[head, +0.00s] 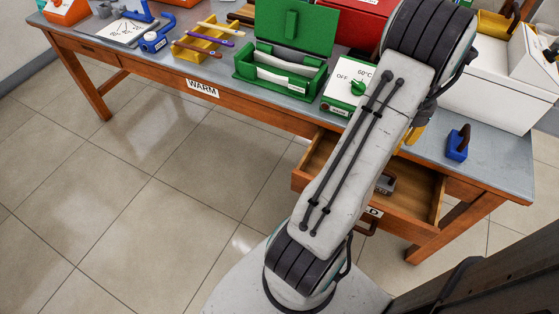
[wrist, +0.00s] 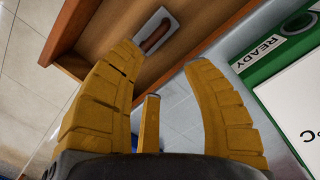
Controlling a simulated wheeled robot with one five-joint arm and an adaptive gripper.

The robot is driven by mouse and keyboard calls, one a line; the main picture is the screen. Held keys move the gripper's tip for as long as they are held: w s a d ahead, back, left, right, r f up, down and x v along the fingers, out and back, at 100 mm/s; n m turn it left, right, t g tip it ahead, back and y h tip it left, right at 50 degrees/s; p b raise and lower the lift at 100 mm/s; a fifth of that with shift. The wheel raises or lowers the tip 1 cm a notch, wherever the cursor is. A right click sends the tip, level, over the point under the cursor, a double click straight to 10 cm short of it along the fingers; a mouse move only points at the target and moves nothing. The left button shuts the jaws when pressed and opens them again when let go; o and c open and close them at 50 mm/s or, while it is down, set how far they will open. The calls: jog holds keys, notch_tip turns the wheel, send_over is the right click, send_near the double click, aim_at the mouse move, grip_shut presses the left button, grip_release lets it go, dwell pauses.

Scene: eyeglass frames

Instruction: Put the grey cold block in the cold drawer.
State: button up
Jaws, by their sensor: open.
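The grey cold block (head: 386,182) lies inside the open wooden cold drawer (head: 432,190), partly hidden by my arm in the head view. In the wrist view the grey block (wrist: 170,27) with its brown handle shows on the drawer floor (wrist: 205,22), beyond my fingers and apart from them. The drawer's label is mostly covered, with only a "D" showing. My gripper (wrist: 153,90) is open with nothing between its yellow fingers. In the head view only a bit of yellow finger shows beside my arm, above the drawer's back edge.
A blue block (head: 457,145) with a dark handle stands at the table's right. A white box (head: 495,90) stands behind it. A white-and-green temperature unit (head: 347,92) and an open green case (head: 262,78) stand left of my arm. The shut drawer front on the left reads "WARM" (head: 202,89).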

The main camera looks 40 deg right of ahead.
jog(key=w+a+r+n+h, duration=0.1)
jog(key=w+a+r+n, duration=0.3)
jog(key=w+a, duration=0.4)
jog(key=w+a+r+n, duration=0.5)
jog(key=w+a, duration=0.4)
jog(key=s+a+r+n+t, duration=0.1)
jog(key=a+n, duration=0.4)
jog(key=a, duration=0.7)
jog(key=s+a+r+n+t, duration=0.1)
jog(key=s+a+n, duration=0.1)
jog(key=a+n, duration=0.4)
jog(key=a, duration=0.5)
jog(key=shift+s+a+r+n+t, duration=0.3)
jog(key=shift+a+t, duration=0.1)
jog(key=w+p+v, duration=0.2)
jog(key=p+v, duration=0.8)
jog(key=shift+d+r+t, duration=0.2)
jog(key=shift+r+t, duration=0.1)
jog(key=shift+r, duration=0.25)
